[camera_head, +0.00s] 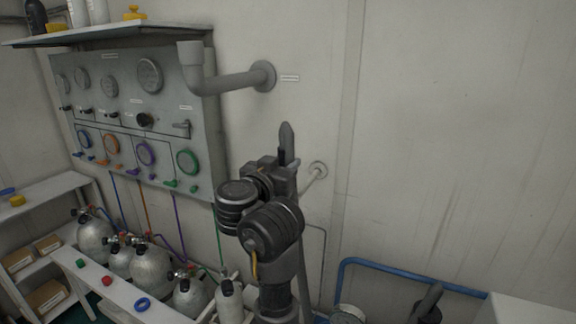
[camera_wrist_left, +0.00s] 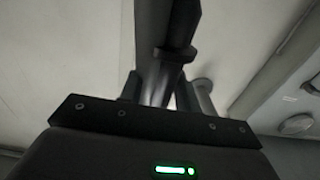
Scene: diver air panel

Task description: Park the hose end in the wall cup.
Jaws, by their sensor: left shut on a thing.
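The wall cup (camera_head: 190,55) is a grey, upward-facing cup on a bent pipe that comes out of a round wall flange. My left gripper (camera_head: 285,160) is raised in front of the wall, below and to the right of the cup and apart from it. In the left wrist view it is shut on the hose end (camera_wrist_left: 165,35), a dark tube with a collar that stands up out of the jaws. In the head view the arm and jaws hide most of the hose end. A dark shape at the lower right (camera_head: 428,303) looks like my right gripper; its jaws are unclear.
The gauge panel (camera_head: 150,95) with coloured rings is left of the cup, under a shelf (camera_head: 110,32) holding bottles. Several cylinders (camera_head: 150,265) stand below it. A small wall flange (camera_head: 318,168) is just behind my left gripper. A blue pipe (camera_head: 410,273) runs low right.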

